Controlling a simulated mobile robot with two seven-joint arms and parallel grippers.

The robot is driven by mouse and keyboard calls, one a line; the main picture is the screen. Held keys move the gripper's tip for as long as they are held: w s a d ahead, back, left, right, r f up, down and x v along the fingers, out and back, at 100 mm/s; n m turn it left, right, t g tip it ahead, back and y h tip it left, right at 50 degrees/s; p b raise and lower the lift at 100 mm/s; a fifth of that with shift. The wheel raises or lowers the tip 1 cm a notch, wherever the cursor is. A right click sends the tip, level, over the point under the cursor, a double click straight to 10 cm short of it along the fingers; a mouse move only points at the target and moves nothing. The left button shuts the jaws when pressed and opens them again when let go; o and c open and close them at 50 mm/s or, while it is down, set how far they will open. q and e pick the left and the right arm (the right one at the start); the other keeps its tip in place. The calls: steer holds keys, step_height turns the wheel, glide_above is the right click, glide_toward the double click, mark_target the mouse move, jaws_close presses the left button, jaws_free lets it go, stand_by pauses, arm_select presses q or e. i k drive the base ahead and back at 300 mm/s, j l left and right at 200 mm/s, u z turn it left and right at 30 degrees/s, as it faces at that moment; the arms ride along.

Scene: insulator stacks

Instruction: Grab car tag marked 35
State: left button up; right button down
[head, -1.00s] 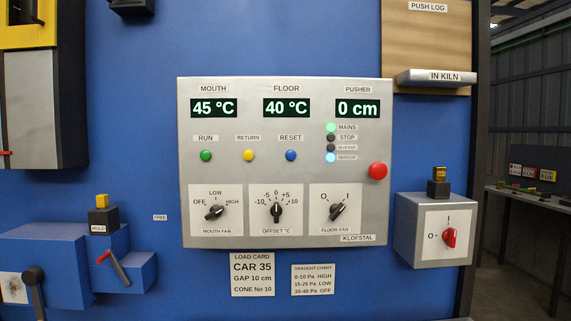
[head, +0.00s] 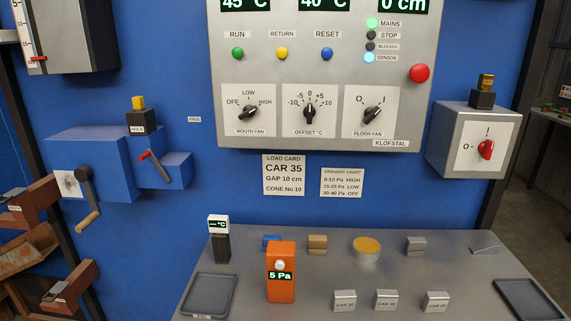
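Three small metal tags stand in a row near the front of the grey bench: a left tag (head: 344,301), a middle tag (head: 386,300) and a right tag (head: 436,302). Each has a label starting with "CAR", but the numbers are too small to read surely. The load card (head: 284,174) on the blue wall reads CAR 35, gap 10 cm, cone No 10. Neither of my grippers is in view.
On the bench (head: 330,262) stand an orange meter (head: 281,275) reading 5 Pa, a black thermometer (head: 220,240), a round yellow-topped tin (head: 366,249) and small blocks behind. Dark trays lie at left (head: 208,296) and right (head: 530,300). The control panel (head: 320,75) and switch box (head: 472,140) jut above.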

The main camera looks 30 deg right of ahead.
mark_target(384, 300)
steer(key=k+z, duration=0.15)
steer(key=z, duration=1.4)
